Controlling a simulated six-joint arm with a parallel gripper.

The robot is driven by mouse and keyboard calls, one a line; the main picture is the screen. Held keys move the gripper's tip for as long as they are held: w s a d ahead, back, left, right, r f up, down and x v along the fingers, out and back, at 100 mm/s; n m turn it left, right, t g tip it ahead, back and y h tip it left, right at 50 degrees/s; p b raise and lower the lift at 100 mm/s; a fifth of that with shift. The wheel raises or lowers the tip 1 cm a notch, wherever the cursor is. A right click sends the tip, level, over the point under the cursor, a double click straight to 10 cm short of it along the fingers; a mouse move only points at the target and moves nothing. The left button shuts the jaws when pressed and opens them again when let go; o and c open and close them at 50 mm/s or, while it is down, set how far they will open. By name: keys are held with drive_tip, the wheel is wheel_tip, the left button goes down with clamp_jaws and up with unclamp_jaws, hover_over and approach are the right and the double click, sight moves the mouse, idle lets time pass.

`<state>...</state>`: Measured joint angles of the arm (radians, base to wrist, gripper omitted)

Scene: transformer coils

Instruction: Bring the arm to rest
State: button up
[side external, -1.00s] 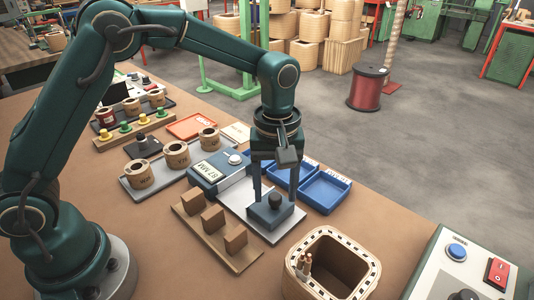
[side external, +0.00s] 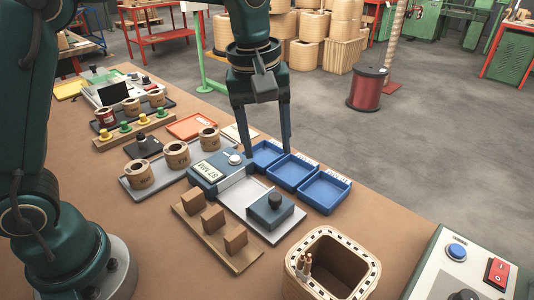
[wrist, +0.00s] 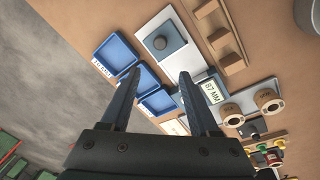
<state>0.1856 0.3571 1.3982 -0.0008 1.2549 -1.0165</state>
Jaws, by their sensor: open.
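My gripper (side external: 266,155) is open and empty, with its two long fingers pointing down in the side view. It hangs above the area of the measuring device and the blue trays, apart from the dark block. The gripper also shows in the wrist view (wrist: 158,72), its fingers spread with nothing between them. The dark grey block with a round black knob (side external: 276,212) sits on the pale plate of the measuring device (side external: 210,174), whose display appears to read 87 MM. The block also shows in the wrist view (wrist: 160,43).
Blue trays (side external: 325,192) stand in a row right of the device. A wooden rack with blocks (side external: 217,232) is in front. Labelled coils (side external: 176,154) stand on a grey plate at left. A square coil form (side external: 335,262) and a control box (side external: 462,262) are nearer.

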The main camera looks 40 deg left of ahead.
drive_tip(key=s+a+r+m+t, duration=0.2)
drive_tip(key=s+a+r+t, duration=0.15)
drive_tip(key=s+r, duration=0.35)
drive_tip(key=s+a+f+m, duration=0.2)
drive_tip(key=s+f+m, duration=0.4)
drive_tip(key=s+m, duration=0.1)
drive_tip(key=shift+s+a+f+m, duration=0.3)
drive_tip(key=shift+s+f, duration=0.1)
drive_tip(key=shift+s, duration=0.2)
